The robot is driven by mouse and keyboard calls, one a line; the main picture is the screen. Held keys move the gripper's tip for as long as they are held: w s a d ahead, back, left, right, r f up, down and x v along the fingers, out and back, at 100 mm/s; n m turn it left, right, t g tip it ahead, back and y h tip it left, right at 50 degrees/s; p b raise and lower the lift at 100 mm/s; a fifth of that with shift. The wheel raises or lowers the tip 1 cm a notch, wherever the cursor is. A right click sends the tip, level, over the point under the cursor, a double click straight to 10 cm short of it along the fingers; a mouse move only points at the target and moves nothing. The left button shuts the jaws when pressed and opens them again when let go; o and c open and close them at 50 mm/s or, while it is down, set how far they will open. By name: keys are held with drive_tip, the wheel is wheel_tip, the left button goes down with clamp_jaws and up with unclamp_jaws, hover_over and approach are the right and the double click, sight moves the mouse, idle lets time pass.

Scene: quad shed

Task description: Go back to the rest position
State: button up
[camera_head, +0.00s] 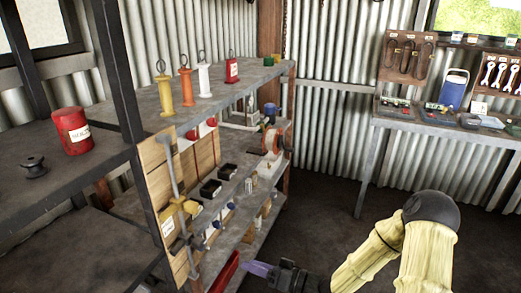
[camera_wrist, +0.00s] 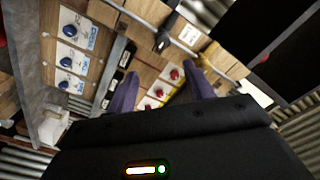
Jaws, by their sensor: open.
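My gripper (camera_head: 258,268) is low at the bottom centre of the head view, in front of the shelf unit's lower right part. My pale yellow arm with a dark joint comes in from the right. In the wrist view my gripper (camera_wrist: 162,75) has its two purple fingers spread apart, with nothing visible held between them. Beyond the fingers is a wooden panel with red knobs (camera_wrist: 160,92). A column of blue knobs (camera_wrist: 67,61) is to the left in that view.
The grey shelf unit (camera_head: 150,118) fills the left, carrying a red canister (camera_head: 73,131) and coloured handled posts (camera_head: 204,80). A workbench (camera_head: 400,118) with a blue cooler (camera_head: 454,90) stands back right. Dark floor (camera_head: 325,185) lies open between them.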

drive_tip(key=d+r+g+h+p, duration=0.1)
drive_tip(key=d+r+h+p, duration=0.15)
drive_tip(key=d+h, duration=0.4)
drive_tip(key=d+r+h+p, duration=0.2)
drive_tip(key=d+h+p, duration=0.2)
drive_tip(key=d+h, duration=0.25)
drive_tip(key=s+d+r+m+g+h+p, duration=0.1)
drive_tip(key=s+d+r+m+p, duration=0.1)
drive_tip(key=s+r, duration=0.4)
drive_tip(key=s+d+r+m+g+h+p, duration=0.2)
drive_tip(key=s+r, duration=0.4)
drive_tip(key=shift+s+r+h+p, duration=0.25)
drive_tip(key=shift+s+h+p, duration=0.05)
drive_tip(key=shift+s, duration=0.1)
